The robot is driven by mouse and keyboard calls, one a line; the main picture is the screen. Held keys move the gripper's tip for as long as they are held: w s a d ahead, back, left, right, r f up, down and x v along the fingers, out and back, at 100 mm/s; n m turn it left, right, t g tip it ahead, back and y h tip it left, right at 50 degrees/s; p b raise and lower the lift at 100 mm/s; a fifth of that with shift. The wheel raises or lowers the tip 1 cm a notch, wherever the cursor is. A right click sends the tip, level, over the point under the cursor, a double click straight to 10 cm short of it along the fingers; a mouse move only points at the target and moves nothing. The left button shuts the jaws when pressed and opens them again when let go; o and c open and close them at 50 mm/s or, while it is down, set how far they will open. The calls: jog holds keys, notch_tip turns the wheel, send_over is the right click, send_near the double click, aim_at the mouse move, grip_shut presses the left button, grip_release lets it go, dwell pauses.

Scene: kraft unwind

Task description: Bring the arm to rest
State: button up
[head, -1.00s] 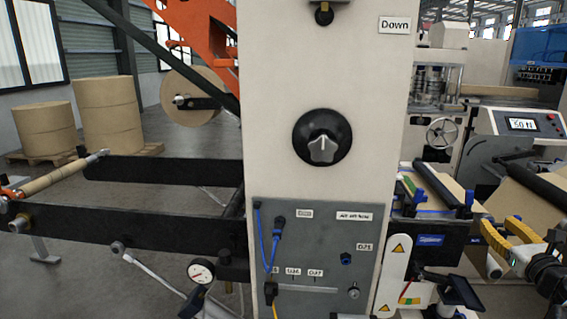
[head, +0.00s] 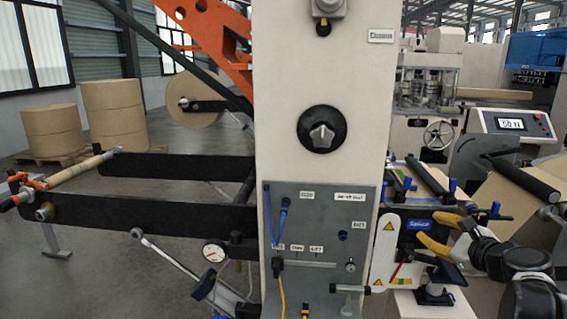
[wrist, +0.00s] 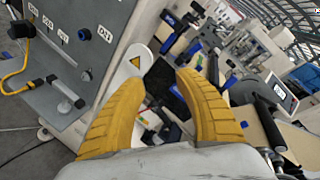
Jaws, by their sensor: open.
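My gripper (head: 426,228) has yellow fingers and is at the right of the head view, in front of the blue-and-black part of the machine. In the wrist view my gripper (wrist: 160,95) has its two ribbed yellow fingers spread apart with nothing between them. It is open and empty. My black and grey wrist (head: 490,258) shows behind the fingers at the lower right of the head view. Nothing touches the fingers as far as I can see.
A pale machine column (head: 318,80) with a black knob (head: 322,130) and a grey hose panel (head: 320,235) stands left of my gripper. A gauge (head: 213,253) sits lower left. Paper rolls (head: 115,110) stand at the back left. A display (head: 510,124) is at the right.

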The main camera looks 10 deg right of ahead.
jog(key=s+a+f+n+g+y, duration=0.1)
jog(key=s+a+n+g, duration=0.15)
jog(key=a+n, duration=0.5)
jog(key=s+a+f+n+g+y, duration=0.1)
jog(key=s+a+f+n+g, duration=0.2)
jog(key=a, duration=0.7)
jog(key=s+a+f+n+g+h, duration=0.1)
jog(key=s+a+f+n, duration=0.1)
jog(key=s+a+n, duration=0.2)
jog(key=s+a+f+n+g+h, duration=0.1)
jog(key=s+a+n, duration=0.3)
jog(key=s+n, duration=0.7)
jog(key=shift+s+f+n, duration=0.25)
jog(key=shift+f+n, duration=0.15)
jog(key=shift+n, duration=0.15)
